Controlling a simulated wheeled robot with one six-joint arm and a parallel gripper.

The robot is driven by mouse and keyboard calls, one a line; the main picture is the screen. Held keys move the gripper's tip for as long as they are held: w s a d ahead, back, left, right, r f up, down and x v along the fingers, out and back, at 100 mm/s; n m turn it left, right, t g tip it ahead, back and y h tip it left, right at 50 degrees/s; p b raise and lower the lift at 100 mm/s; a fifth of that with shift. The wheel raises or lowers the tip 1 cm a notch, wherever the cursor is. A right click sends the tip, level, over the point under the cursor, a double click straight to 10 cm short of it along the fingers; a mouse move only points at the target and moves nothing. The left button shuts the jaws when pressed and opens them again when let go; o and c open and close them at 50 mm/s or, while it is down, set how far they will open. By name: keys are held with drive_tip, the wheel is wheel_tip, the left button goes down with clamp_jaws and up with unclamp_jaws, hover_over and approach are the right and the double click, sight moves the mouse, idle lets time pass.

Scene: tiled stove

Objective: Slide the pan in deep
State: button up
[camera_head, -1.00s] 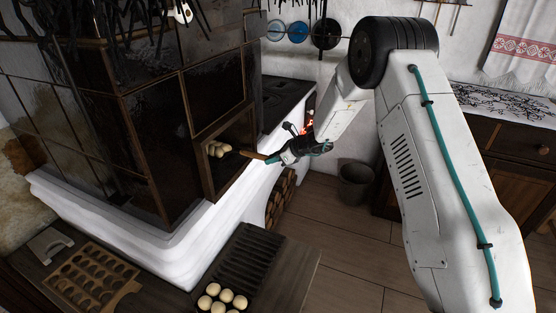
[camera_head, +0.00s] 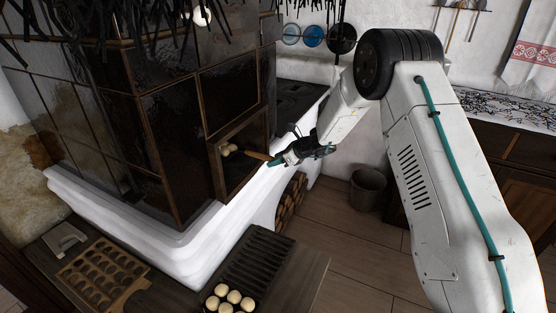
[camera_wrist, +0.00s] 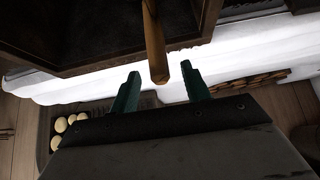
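The pan is mostly hidden inside the dark oven opening (camera_head: 240,165) in the tiled stove. Pale round buns (camera_head: 229,150) show at its place, and its wooden handle (camera_head: 256,156) sticks out toward me. In the wrist view the handle (camera_wrist: 154,40) ends between my two teal fingertips, with a gap on both sides. My gripper (camera_head: 274,162) is at the handle's outer end, just outside the opening. It also shows in the wrist view (camera_wrist: 162,80), fingers apart and holding nothing.
A ribbed dark tray (camera_head: 258,258) with several pale buns (camera_head: 228,298) lies on the bench below the oven. A wooden board with hollows (camera_head: 100,275) is at the left. A white stove ledge (camera_head: 170,245) runs below the opening. A bucket (camera_head: 367,188) stands on the floor.

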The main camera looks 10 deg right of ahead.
drive_tip(key=v, duration=0.7)
drive_tip(key=shift+s+d+r, duration=0.2)
drive_tip(key=shift+d, duration=0.05)
drive_tip(key=v, duration=0.6)
drive_tip(key=shift+r, duration=0.2)
idle(0.3)
drive_tip(key=shift+d, duration=0.1)
